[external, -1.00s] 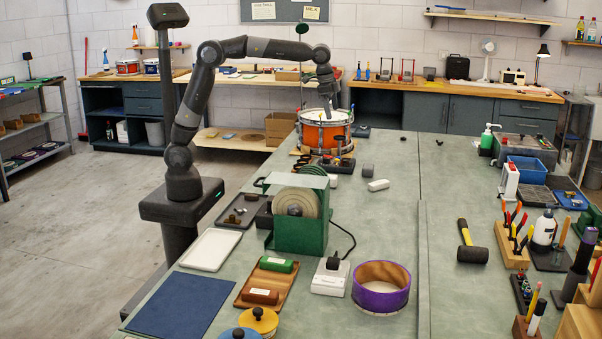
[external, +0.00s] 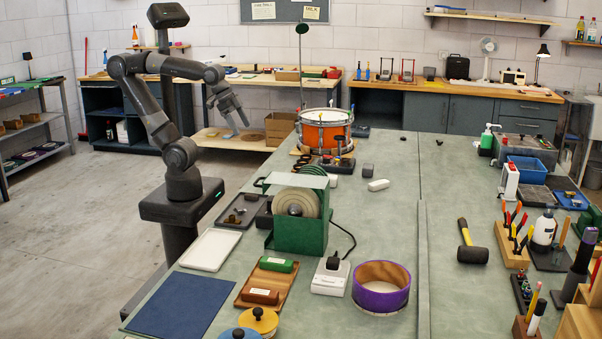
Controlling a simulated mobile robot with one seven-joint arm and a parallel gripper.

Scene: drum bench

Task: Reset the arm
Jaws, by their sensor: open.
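My gripper (external: 237,131) hangs from my raised, bent arm, left of the orange drum and apart from it. It points down and slightly right, with its two fingers apart and nothing between them. It is in the air beside the bench's left edge, with the floor and the back shelf behind it. The orange drum (external: 320,133) stands upright at the far end of the green bench (external: 385,215).
A tall thin stand with a round top (external: 302,29) rises beside the drum. A green machine with discs (external: 297,215), a dark tray (external: 240,212) and a white tray (external: 209,250) lie along the bench's left side. The floor left of my base is clear.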

